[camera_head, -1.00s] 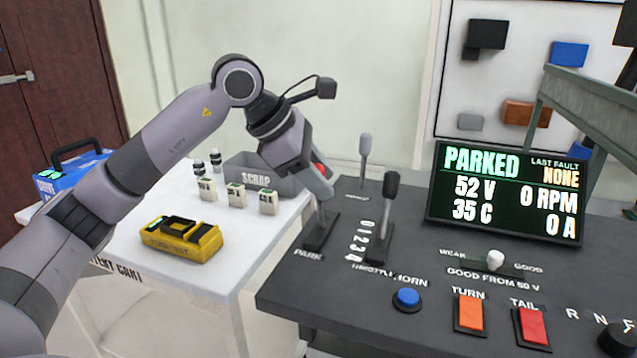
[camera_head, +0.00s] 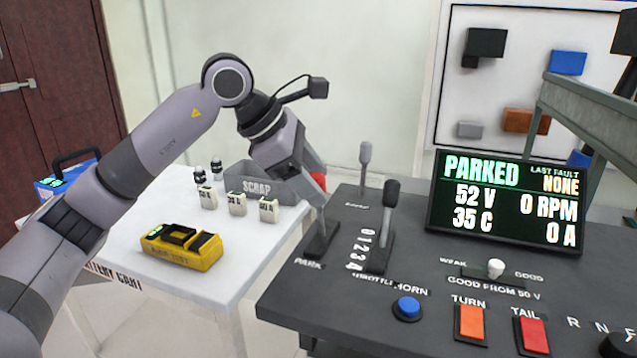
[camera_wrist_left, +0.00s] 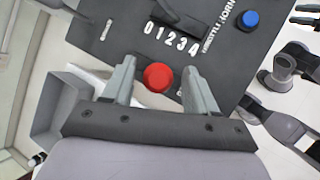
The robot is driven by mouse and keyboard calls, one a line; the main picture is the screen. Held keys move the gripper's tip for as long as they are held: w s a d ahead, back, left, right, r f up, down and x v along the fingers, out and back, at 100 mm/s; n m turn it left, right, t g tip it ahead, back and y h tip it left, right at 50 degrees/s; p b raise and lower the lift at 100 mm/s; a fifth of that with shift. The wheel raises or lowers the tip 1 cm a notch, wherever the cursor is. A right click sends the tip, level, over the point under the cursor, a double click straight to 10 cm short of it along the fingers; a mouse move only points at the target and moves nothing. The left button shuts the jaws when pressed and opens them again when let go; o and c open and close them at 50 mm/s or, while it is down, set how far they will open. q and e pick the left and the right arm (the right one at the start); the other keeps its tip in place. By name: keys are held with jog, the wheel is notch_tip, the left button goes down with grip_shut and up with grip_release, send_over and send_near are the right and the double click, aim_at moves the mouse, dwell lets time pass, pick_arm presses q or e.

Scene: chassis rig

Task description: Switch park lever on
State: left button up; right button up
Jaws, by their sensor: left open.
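The park lever has a red knob (camera_head: 319,181) and a base (camera_head: 321,243) at the left edge of the dark console, beside the PARK label. My left gripper (camera_head: 316,193) comes down over the lever from behind and partly hides its knob and shaft. In the left wrist view my left gripper (camera_wrist_left: 158,84) is open, with the red knob (camera_wrist_left: 158,77) between its two grey fingers. Gaps show on both sides of the knob. The display (camera_head: 505,203) reads PARKED, 52 V, 0 RPM.
The black throttle lever (camera_head: 388,215) stands close to the right of the park lever, with a grey lever (camera_head: 364,165) behind. The blue horn button (camera_head: 407,308) is nearer the front. A scrap bin (camera_head: 262,180) and yellow tester (camera_head: 182,247) are on the white cart at left.

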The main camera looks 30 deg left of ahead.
pick_arm(q)
jog(key=v, duration=0.5)
jog(key=shift+s+p, duration=0.1)
jog(key=shift+p, duration=0.2)
